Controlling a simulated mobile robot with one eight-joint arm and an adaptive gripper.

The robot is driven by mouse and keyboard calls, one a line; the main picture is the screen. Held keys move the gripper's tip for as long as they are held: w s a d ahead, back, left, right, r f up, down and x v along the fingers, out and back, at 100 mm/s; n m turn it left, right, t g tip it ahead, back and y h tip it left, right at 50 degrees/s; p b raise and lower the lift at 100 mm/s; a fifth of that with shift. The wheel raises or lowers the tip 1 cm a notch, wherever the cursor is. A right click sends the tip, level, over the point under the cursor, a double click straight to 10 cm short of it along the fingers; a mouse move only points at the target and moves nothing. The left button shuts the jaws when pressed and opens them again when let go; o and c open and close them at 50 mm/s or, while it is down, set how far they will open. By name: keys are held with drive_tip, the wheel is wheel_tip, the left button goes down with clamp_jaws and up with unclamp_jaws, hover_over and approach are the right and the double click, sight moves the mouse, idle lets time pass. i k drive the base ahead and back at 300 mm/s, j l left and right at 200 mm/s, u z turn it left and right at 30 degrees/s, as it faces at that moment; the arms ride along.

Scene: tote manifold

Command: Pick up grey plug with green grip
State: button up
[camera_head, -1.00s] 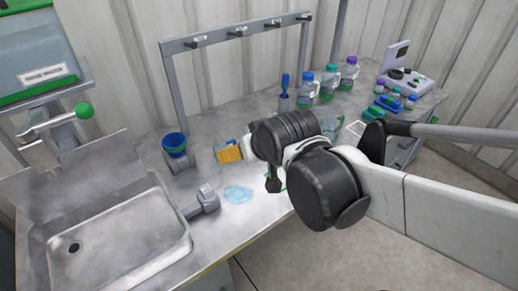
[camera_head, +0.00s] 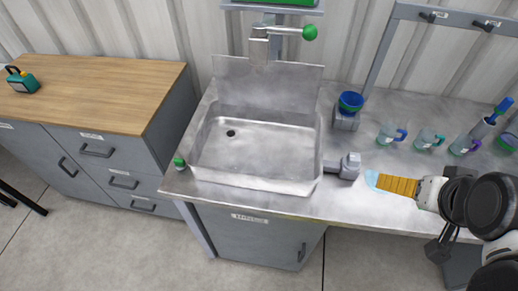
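A small plug with a green grip (camera_head: 179,163) stands at the front left corner of the steel counter, just left of the sink. Its grey lower part is small in the picture. My gripper (camera_head: 382,182), with ridged orange-yellow fingers, is at the right over the counter, well away from the plug on the far side of the sink. The fingers point left and overlap one another in this view, so their opening is not clear. No held object can be made out.
The sink basin (camera_head: 255,150) lies between plug and gripper. Several mugs (camera_head: 428,139) stand further right. A lever with a green knob (camera_head: 310,32) is above the sink. The wooden worktop (camera_head: 105,85) is mostly clear.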

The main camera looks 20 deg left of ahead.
sight(180, 164)
drive_tip(key=u, duration=2.3)
drive_tip(key=i+j+u, duration=0.2)
drive_tip(key=u, duration=0.25)
drive_tip(key=i+j+u, duration=0.2)
drive_tip(key=u, duration=0.25)
drive_tip(key=i+u, duration=0.2)
drive_tip(key=u, duration=0.25)
drive_tip(key=i+l+z, duration=0.2)
drive_tip(key=i, duration=0.35)
drive_tip(key=i+j+z, duration=0.2)
drive_tip(key=i, duration=0.35)
drive_tip(key=i+z, duration=0.15)
drive_tip(key=i, duration=0.4)
drive_tip(key=i+j+z, duration=0.2)
drive_tip(key=i, duration=0.35)
drive_tip(key=i+l+z, duration=0.2)
drive_tip(key=i+z, duration=0.2)
drive_tip(key=i+l+z, duration=0.1)
drive_tip(key=i+z, duration=0.2)
drive_tip(key=z, duration=0.15)
drive_tip(key=i+z, duration=0.4)
drive_tip(key=i+j+z, duration=0.15)
drive_tip(key=z, duration=0.3)
drive_tip(key=i+j+z, duration=0.4)
drive_tip(key=i+z, duration=0.1)
drive_tip(key=z, duration=3.4)
